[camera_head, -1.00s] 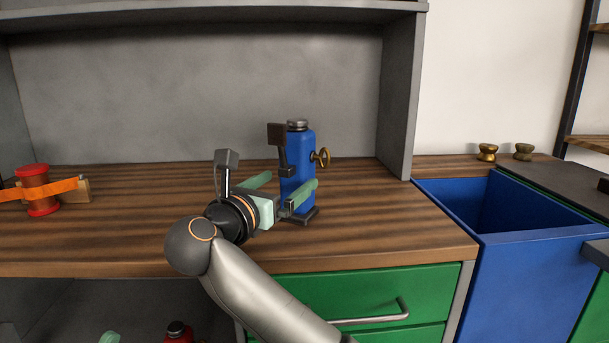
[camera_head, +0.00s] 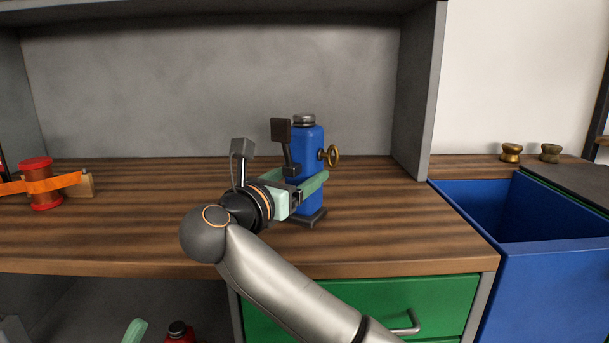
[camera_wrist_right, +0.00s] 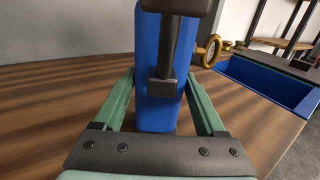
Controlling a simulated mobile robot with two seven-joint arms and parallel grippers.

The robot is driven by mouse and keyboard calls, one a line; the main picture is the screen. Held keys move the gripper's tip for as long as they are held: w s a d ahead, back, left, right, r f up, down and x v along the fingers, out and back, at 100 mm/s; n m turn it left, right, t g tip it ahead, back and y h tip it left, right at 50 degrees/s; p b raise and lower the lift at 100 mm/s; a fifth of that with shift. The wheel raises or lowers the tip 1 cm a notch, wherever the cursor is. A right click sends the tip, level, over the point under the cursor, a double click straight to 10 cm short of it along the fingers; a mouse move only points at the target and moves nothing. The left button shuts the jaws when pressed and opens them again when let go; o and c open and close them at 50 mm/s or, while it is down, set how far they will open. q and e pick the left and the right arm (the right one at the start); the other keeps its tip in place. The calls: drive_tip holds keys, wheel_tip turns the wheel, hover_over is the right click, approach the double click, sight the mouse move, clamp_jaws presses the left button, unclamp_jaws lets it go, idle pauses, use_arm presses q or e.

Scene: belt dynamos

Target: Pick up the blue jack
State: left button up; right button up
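The blue jack (camera_head: 308,160) stands upright on the wooden worktop, with a dark cap, a dark lever arm and a brass wheel on its right side. It also fills the middle of the right wrist view (camera_wrist_right: 150,110). My right gripper (camera_head: 300,174) has its green fingers on either side of the jack's body. In the right wrist view both fingers (camera_wrist_right: 160,80) lie against the jack's sides, shut on it. The jack's dark base appears to rest on the worktop.
A red spool (camera_head: 40,170) with an orange band lies at the left of the worktop (camera_head: 130,235). A grey shelf wall (camera_head: 420,90) stands behind and right of the jack. A blue sink (camera_head: 540,275) and brass knobs (camera_head: 511,153) are at the right. A red bottle (camera_head: 180,335) is below.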

clamp_jaws()
idle(0.3)
drive_tip(key=shift+r, duration=0.3)
